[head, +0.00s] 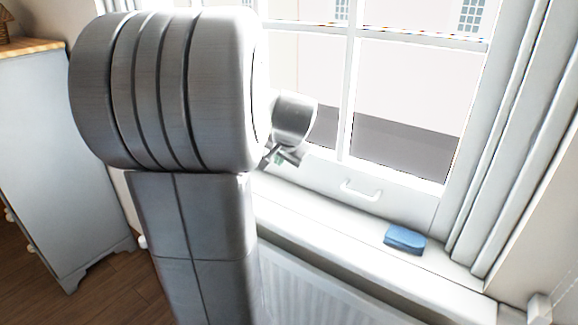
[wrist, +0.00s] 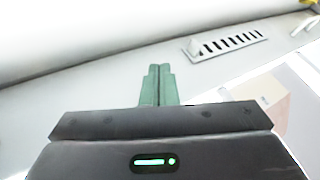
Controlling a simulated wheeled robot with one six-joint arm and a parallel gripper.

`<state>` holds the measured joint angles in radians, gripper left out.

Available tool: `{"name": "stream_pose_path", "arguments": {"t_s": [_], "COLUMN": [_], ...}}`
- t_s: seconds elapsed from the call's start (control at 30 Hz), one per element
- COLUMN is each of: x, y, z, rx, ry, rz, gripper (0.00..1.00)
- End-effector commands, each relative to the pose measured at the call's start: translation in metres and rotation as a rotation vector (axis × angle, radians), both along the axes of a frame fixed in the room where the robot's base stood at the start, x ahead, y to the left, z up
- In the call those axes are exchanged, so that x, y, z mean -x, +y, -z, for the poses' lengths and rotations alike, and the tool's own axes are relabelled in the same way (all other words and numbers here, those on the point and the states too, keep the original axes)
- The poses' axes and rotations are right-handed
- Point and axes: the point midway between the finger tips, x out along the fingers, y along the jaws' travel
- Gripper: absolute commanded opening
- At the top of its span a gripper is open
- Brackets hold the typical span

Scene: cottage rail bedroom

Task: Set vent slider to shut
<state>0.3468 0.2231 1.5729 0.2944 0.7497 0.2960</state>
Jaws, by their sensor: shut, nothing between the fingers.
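The vent (wrist: 232,44) is a pale slotted plate with a row of dark slots, in the upper right of the wrist view. A small pale piece at its left end may be the slider, but it is too small to tell its setting. My gripper (wrist: 158,72) has green fingers that are together and empty. They point up the picture, left of the vent and apart from it. In the head view my gripper (head: 280,158) shows partly beside the window, behind my arm. I cannot make out the vent in the head view.
A blue block (head: 405,240) lies on the white windowsill (head: 330,225), below the window handle (head: 360,191). A radiator (head: 310,290) is under the sill. A grey dresser (head: 55,150) stands at the left.

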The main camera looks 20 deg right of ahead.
Motion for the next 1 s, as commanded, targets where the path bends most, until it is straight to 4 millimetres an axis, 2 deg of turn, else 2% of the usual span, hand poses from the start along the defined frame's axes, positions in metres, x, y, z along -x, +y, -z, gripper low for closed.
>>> {"name": "stream_pose_path", "arguments": {"t_s": [0.03,0.17,0.4,0.87,1.0], "x": [-0.006,-0.022,-0.046,-0.052,-0.06], "y": [0.0,0.0,0.021,0.025,0.031], "z": [0.011,0.031,0.027,0.027,0.026], "rx": [-0.002,-0.001,0.001,0.001,0.002], "ry": [0.004,0.003,0.001,-0.001,0.001], "rz": [-0.001,-0.001,-0.003,0.0,-0.004], "gripper": [0.0,0.0,0.0,0.0,0.0]}}
